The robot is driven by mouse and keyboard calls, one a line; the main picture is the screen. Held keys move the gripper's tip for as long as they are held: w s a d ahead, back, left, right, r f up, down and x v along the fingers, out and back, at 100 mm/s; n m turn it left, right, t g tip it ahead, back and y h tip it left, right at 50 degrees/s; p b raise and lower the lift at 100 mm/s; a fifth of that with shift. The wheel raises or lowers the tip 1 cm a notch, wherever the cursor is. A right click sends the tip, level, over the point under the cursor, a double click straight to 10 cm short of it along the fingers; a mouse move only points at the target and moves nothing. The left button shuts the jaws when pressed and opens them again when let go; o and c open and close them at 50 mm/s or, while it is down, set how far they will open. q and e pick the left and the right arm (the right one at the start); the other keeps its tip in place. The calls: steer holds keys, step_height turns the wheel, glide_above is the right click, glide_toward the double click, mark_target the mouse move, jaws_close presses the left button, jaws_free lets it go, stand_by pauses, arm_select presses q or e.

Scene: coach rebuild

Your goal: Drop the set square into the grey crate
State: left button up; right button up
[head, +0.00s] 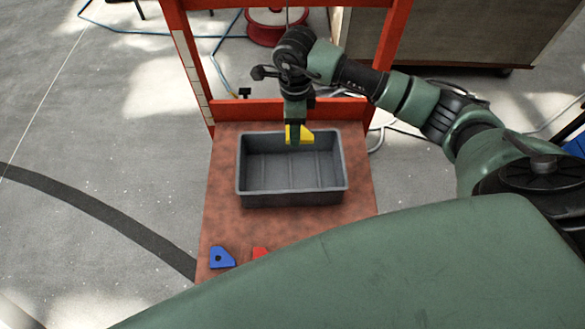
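A yellow set square (306,135) is between the fingers of my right gripper (295,136), whose arm comes in from the right. The gripper points down and looks shut on it. The grey crate (292,199) is open and looks empty, standing on a reddish-brown table top. The set square shows over the back part of the crate, near its far rim; its exact height above the crate is hard to tell. The gripper hides part of the set square. My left gripper is out of view.
A blue piece with a hole (221,258) and a partly hidden red piece (260,253) lie on the table top (222,190) in front of the crate. An orange-red frame (194,65) rises behind the table. My green body covers the lower right.

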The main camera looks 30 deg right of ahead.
step_height(320, 180, down, 6)
steer(key=b, duration=0.3)
steer(key=shift+r, duration=0.2)
steer(key=o, duration=1.5)
steer(key=shift+r, duration=0.1)
step_height(320, 180, up, 8)
steer(key=shift+f+b, duration=0.2)
steer(key=shift+b, duration=0.15)
